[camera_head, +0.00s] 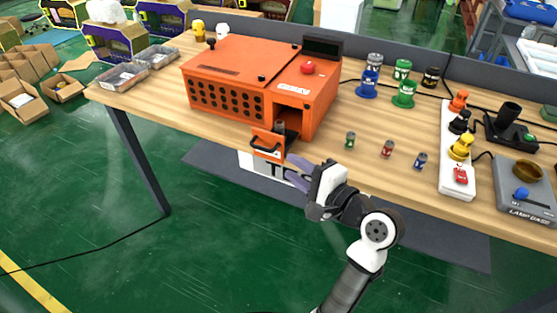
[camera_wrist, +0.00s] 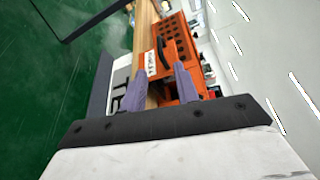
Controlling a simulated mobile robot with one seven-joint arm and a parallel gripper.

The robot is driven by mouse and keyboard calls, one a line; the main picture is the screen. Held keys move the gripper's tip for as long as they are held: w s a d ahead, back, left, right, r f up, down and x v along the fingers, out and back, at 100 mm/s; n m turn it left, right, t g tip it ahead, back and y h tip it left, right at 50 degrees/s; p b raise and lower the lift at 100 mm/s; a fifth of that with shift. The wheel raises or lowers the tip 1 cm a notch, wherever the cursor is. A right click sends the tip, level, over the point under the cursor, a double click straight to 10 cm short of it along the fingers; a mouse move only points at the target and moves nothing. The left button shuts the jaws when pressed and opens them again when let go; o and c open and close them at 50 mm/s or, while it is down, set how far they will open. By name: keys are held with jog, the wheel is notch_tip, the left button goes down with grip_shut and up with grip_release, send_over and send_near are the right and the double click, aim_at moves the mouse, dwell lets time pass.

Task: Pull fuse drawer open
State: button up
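The orange fuse drawer (camera_head: 267,152) sticks out from the front opening of the orange machine (camera_head: 228,75), with its front at the table's near edge. Its dark handle (camera_head: 265,142) runs across the front; the handle also shows ahead in the wrist view (camera_wrist: 165,48). My gripper (camera_head: 289,167) is just to the right of and below the drawer front in the head view. Its two purple fingers are apart with nothing between them in the wrist view (camera_wrist: 160,70). I see no clear contact with the handle.
Small fuses, green (camera_head: 350,140), red (camera_head: 387,149) and blue (camera_head: 420,161), stand on the wooden table (camera_head: 330,168) right of the drawer. A white power strip (camera_head: 457,145) and a grey lamp base (camera_head: 525,190) are farther right. The floor in front is clear.

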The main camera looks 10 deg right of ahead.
jog(key=v, duration=0.3)
jog(key=shift+s+d, duration=0.15)
jog(key=shift+s, duration=0.1)
